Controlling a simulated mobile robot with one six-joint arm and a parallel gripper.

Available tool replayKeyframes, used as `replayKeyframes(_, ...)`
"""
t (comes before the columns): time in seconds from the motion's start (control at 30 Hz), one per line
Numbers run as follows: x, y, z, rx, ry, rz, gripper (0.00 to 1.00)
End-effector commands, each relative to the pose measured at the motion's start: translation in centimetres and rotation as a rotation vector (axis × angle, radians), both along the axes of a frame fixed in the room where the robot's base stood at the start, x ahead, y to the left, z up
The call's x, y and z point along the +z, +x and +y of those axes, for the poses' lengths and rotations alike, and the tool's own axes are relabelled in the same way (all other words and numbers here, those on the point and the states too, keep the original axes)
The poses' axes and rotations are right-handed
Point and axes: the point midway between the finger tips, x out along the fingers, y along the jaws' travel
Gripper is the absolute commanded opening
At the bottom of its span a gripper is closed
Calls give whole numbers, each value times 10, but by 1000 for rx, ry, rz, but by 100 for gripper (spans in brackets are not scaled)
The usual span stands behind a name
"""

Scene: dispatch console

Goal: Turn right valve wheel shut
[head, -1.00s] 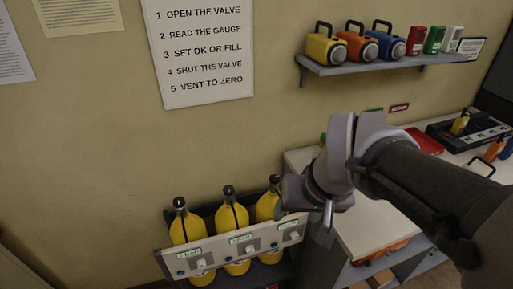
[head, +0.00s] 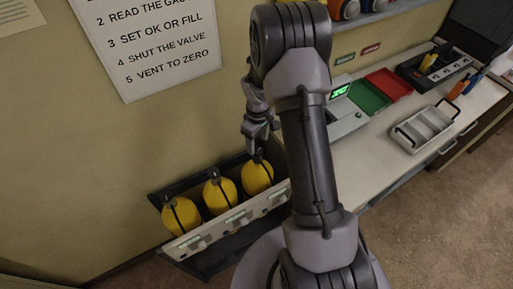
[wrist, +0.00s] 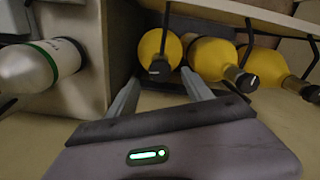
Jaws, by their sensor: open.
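Three yellow cylinders with black valve tops stand in a rack against the wall. My gripper (head: 257,145) is over the right cylinder (head: 256,178), at its black valve wheel (head: 257,157). In the wrist view, my open gripper (wrist: 160,77) has one finger on each side of that valve wheel (wrist: 160,68), with the right cylinder (wrist: 158,46) behind it. I cannot tell whether the fingers touch the wheel. The middle cylinder (head: 219,195) and left cylinder (head: 182,215) show their black tops clear of my gripper.
The rack's grey front panel (head: 232,226) carries labels and small knobs. A white cylinder with a green band (wrist: 38,66) lies at the left in the wrist view. A counter (head: 375,160) with a green-lit device (head: 345,108) and a grey tray (head: 425,127) stands right of my arm.

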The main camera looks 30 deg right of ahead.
Motion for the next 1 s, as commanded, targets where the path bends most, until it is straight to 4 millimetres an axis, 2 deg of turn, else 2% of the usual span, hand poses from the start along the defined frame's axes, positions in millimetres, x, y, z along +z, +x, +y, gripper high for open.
replayKeyframes(0.03,-12,-1,0,1,1,1,59)
replayKeyframes(0.1,-24,0,0,1,1,1,59)
replayKeyframes(0.2,-35,0,0,-1,1,0,59)
replayKeyframes(0.57,-40,0,0,-1,-1,-1,57)
replayKeyframes(0.83,-39,0,0,-1,0,-1,4)
replayKeyframes(0.87,-39,0,0,-1,0,-1,0)
replayKeyframes(1.0,-40,0,0,-6,0,-1,0)
